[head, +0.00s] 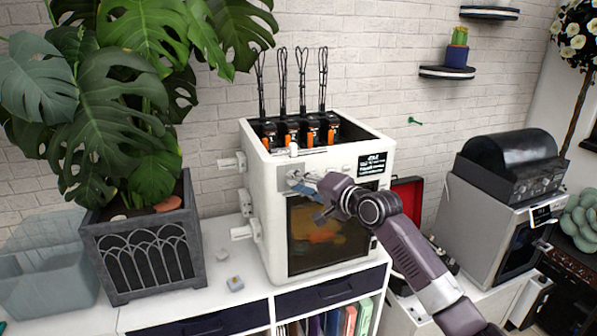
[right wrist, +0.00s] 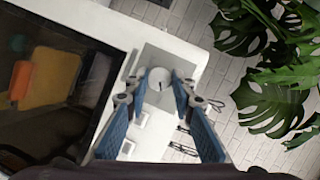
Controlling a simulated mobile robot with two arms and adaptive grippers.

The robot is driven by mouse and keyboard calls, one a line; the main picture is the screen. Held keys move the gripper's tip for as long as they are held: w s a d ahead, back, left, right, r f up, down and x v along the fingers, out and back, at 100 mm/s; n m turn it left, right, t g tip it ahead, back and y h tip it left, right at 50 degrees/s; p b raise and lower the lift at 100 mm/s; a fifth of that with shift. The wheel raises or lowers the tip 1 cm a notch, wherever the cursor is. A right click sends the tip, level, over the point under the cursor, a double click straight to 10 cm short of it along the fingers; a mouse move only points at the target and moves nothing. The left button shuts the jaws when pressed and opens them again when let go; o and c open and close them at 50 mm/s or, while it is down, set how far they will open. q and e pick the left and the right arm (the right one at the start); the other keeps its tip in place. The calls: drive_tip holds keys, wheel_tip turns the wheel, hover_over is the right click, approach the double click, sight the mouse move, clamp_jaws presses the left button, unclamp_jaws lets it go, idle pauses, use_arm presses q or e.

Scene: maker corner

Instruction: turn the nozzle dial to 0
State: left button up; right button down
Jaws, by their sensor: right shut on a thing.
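A white 3D printer (head: 267,215) with a dark window on its front stands on a white cabinet. My right gripper (head: 303,184) is at the upper left of the printer's front in the head view, where it hides most of the dial. In the right wrist view the dial (right wrist: 159,79) is a round white knob with a small dark mark, on a grey plate (right wrist: 150,57). The blue-padded fingers of the right gripper (right wrist: 158,88) are on either side of the knob and shut on it. Numbers around the dial cannot be read. My left gripper is out of view.
A big leafy plant in a grey planter (head: 146,250) stands left of the printer. Small grey pieces (head: 235,284) lie on the cabinet top between them. A second machine (head: 480,225) stands at the right. Several black cable loops rise from the printer's top.

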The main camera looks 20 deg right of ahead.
drive_tip(key=shift+a+n+g+h+p, duration=0.25)
drive_tip(key=shift+n+h+p, duration=1)
drive_tip(key=shift+n+p, duration=0.85)
drive_tip(key=shift+a+n+g+h+p, duration=0.1)
drive_tip(key=shift+n+g+h+p, duration=0.25)
drive_tip(key=shift+n+h+p, duration=1.35)
drive_tip(key=shift+n+y+p, duration=0.3)
drive_tip(key=shift+y+p, duration=0.05)
drive_tip(key=shift+p, duration=0.25)
drive_tip(key=c, duration=1.7)
unclamp_jaws()
drive_tip(key=shift+o, duration=0.2)
drive_tip(key=shift+s+r, duration=0.1)
drive_tip(key=shift+r, duration=0.05)
